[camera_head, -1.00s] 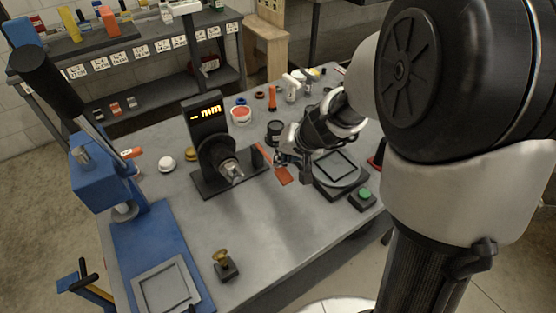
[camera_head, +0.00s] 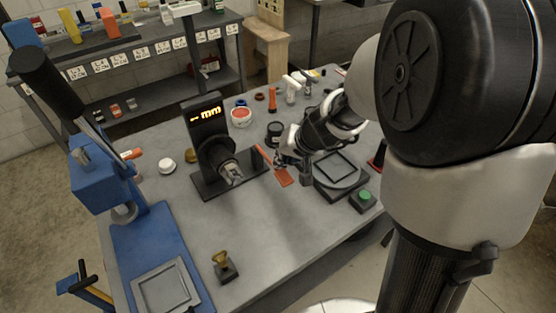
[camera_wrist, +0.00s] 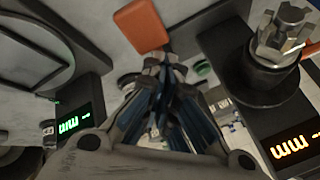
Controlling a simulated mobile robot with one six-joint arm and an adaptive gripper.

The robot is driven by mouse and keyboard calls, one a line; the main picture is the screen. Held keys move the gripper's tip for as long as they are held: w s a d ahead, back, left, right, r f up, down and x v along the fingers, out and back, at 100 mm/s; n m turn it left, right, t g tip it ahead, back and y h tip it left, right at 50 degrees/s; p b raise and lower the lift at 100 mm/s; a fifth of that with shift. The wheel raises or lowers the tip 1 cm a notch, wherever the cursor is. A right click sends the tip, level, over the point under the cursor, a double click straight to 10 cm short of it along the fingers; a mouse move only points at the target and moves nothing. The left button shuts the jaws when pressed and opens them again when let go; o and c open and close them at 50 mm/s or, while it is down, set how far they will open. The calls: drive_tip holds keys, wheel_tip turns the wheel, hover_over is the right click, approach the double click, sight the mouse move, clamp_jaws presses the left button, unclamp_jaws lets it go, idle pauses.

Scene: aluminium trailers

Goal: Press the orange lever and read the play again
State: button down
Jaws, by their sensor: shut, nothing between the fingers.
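The orange lever (camera_head: 282,176) is a flat bar slanting down to the right of the black gauge (camera_head: 208,145), whose display reads "– mm" in orange with no digits. My gripper (camera_head: 284,161) is shut and empty, close beside the lever. In the wrist view, the lever's orange pad (camera_wrist: 142,26) shows just beyond my shut fingertips (camera_wrist: 165,66); I cannot tell whether they touch. The orange readout (camera_wrist: 292,148) shows upside down at right, also without a number.
A black plate device (camera_head: 340,172) and a green button (camera_head: 364,196) stand right of my gripper. A green readout (camera_wrist: 80,124) shows in the wrist view. A blue press (camera_head: 105,170) is at left. A brass-topped piece (camera_head: 223,262) stands in front.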

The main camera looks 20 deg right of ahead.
drive_tip(key=shift+w+a+r+p, duration=0.1)
drive_tip(key=shift+w+r+p, duration=0.1)
drive_tip(key=shift+r+p, duration=0.7)
drive_tip(key=shift+w+a+r+p, duration=0.1)
drive_tip(key=shift+w+r+p, duration=0.1)
drive_tip(key=shift+r+p, duration=0.6)
drive_tip(key=shift+r, duration=0.25)
drive_tip(key=r+p, duration=0.2)
drive_tip(key=r, duration=0.1)
drive_tip(key=w+r+p, duration=0.1)
drive_tip(key=r, duration=0.1)
drive_tip(key=shift+a+p, duration=0.1)
drive_tip(key=shift+p, duration=0.2)
